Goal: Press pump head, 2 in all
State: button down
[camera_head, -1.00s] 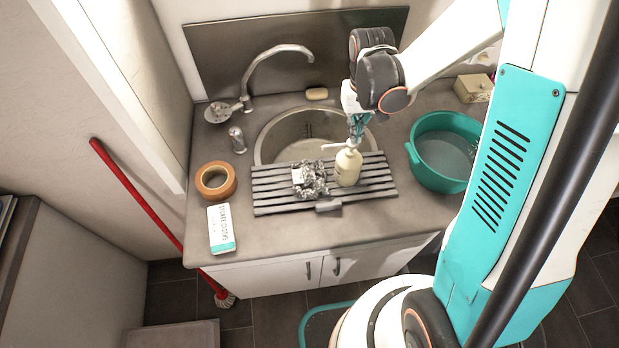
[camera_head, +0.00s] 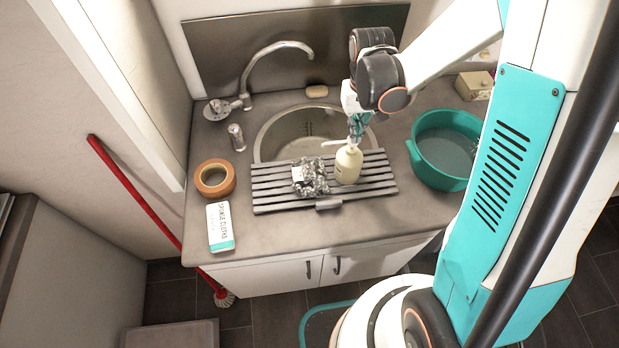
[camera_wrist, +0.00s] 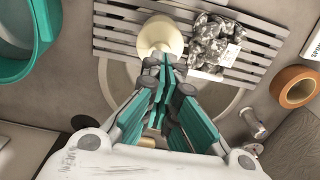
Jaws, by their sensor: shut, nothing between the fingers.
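A cream pump bottle (camera_head: 348,167) stands upright on the slatted drying rack, in front of the sink. Its pale spout (camera_head: 333,144) points left in the head view. My gripper (camera_head: 355,139) is shut and empty, pointing down at the top of the bottle. In the wrist view the shut fingertips (camera_wrist: 168,64) overlap the near edge of the bottle (camera_wrist: 160,34). They hide much of the pump head, so I cannot tell whether they touch it or how far down it is.
A teal basin (camera_head: 428,172) stands at the right. The faucet (camera_head: 262,68) arches behind the sink (camera_head: 272,140). Brown tape (camera_head: 215,190) and a cloth pack (camera_head: 220,230) lie at the left.

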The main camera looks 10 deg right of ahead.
jog(key=shift+f+b, duration=0.95)
jog(key=shift+f, duration=0.15)
jog(key=shift+r, duration=0.25)
jog(key=shift+r+p, duration=0.9)
jog(key=shift+r, duration=0.55)
jog(key=shift+r, duration=0.1)
notch_tip(320, 180, up, 6)
jog(key=p, duration=0.3)
